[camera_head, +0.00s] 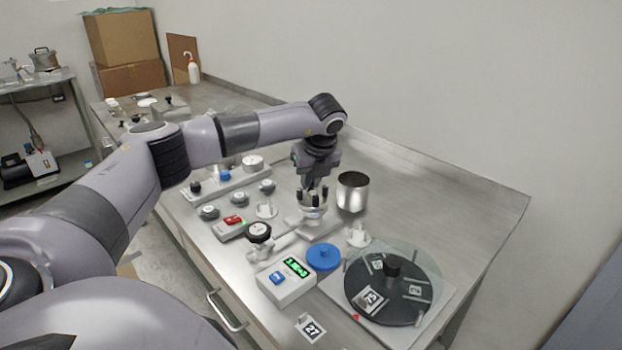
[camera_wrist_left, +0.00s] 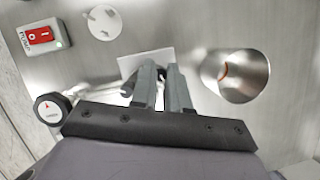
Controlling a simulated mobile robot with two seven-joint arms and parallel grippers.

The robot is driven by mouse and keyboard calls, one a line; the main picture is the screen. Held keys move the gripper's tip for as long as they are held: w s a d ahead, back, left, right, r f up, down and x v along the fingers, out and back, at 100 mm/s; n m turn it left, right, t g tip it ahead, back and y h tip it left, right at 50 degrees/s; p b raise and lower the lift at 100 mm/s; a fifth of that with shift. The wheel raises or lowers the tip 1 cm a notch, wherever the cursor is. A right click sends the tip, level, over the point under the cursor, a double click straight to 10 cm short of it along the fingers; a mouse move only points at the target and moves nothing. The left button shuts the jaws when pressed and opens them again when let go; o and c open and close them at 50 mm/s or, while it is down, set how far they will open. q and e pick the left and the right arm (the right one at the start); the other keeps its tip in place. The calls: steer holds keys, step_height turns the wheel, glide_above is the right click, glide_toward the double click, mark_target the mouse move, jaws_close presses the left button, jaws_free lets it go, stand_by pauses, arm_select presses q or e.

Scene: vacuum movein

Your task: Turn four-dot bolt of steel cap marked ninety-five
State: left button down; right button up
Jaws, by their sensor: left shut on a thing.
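My left gripper (camera_head: 313,188) comes down over a small pale metal fitting (camera_head: 312,212) on a light base plate in the middle of the bench. In the left wrist view its two fingers (camera_wrist_left: 162,74) are close together above the pale plate (camera_wrist_left: 135,63). The gripper is shut on a small part hidden between the fingers; I cannot tell which bolt it is. An open steel cup (camera_head: 352,193) stands just right of the gripper, and it also shows in the left wrist view (camera_wrist_left: 236,75). No ninety-five mark or four-dot mark is readable. My right gripper is not in view.
A dark disc under a clear cover (camera_head: 384,290) sits nearer right. Bench behind the cup is clear.

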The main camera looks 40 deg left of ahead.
mark_target(303, 199)
arm_select(q)
steer(key=m, duration=0.2)
steer(key=m+t+h+b, duration=0.1)
steer(key=m, duration=0.1)
steer(key=shift+s+a+f+m, duration=0.1)
steer(key=shift+s+m, duration=0.05)
steer(key=shift+m, duration=0.25)
steer(key=m+h, duration=0.1)
steer(key=m, duration=0.1)
steer(key=m+t, duration=0.1)
steer(key=m, duration=0.1)
steer(key=shift+a+m+h+b, duration=0.1)
steer(key=shift+m+h+b, duration=0.2)
steer(key=shift+m+h, duration=0.1)
steer(key=c, duration=1.4)
jaws_free()
steer(key=v, duration=0.7)
steer(key=shift+s+b, duration=0.2)
steer(key=shift+b, duration=0.1)
